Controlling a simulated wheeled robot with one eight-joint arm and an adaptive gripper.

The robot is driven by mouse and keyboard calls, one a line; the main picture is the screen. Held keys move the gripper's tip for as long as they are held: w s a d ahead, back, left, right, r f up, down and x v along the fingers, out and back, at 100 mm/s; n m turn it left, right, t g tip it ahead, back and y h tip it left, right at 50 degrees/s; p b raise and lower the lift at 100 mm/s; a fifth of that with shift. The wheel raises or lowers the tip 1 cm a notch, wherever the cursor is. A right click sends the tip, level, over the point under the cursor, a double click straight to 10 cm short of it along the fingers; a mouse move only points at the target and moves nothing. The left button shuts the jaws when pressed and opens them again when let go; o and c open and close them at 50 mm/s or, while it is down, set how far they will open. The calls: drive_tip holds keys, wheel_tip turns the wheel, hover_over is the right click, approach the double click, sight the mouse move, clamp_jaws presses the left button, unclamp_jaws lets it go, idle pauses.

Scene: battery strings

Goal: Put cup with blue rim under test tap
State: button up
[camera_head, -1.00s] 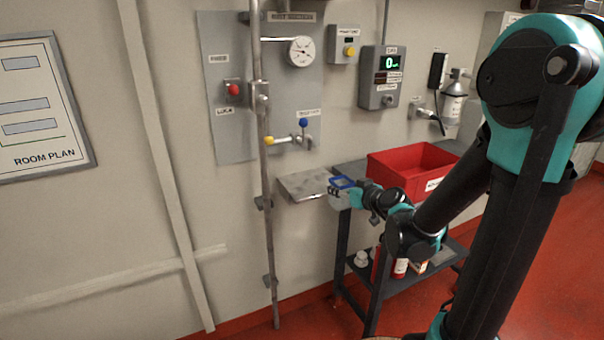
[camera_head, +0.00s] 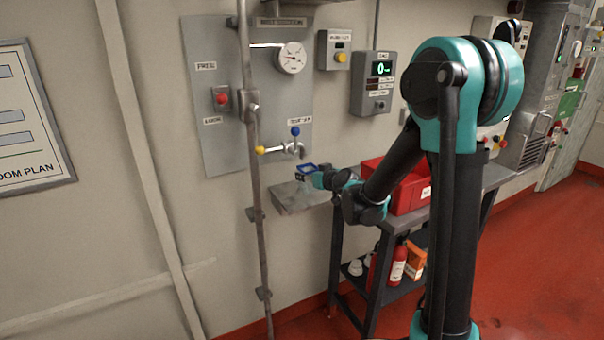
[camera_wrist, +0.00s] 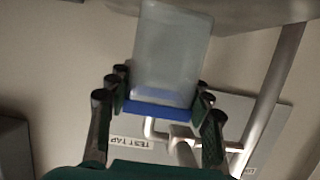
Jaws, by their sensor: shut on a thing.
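The clear cup with the blue rim (camera_wrist: 170,50) is held in my gripper (camera_wrist: 160,88), whose fingers press on both sides just by the rim. In the wrist view the picture is upside down. In the head view the cup's blue rim (camera_head: 306,168) shows just below and slightly right of the test tap (camera_head: 299,149), over the metal shelf (camera_head: 300,199). The test tap (camera_wrist: 182,140) with its label also shows beyond the rim in the wrist view. I cannot tell whether the cup is directly under the spout or touches the shelf.
A vertical pipe (camera_head: 255,180) runs left of the shelf. A blue knob (camera_head: 295,131) tops the tap, and a yellow-ended fitting (camera_head: 262,150) sticks out at left. A red bin (camera_head: 412,190) stands on the dark cart (camera_head: 390,222) to the right.

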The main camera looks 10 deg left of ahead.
sight(304, 169)
drive_tip(key=w+a, duration=0.1)
drive_tip(key=w, duration=0.1)
drive_tip(key=w+a, duration=0.1)
drive_tip(key=w, duration=0.1)
drive_tip(key=shift+a, duration=0.4)
drive_tip(key=shift+d+f, duration=0.1)
drive_tip(key=shift+f, duration=0.45)
drive_tip(key=shift+s+f, duration=0.1)
drive_tip(key=shift+f, duration=0.15)
drive_tip(key=o, duration=1.1)
drive_tip(key=shift+f, duration=0.1)
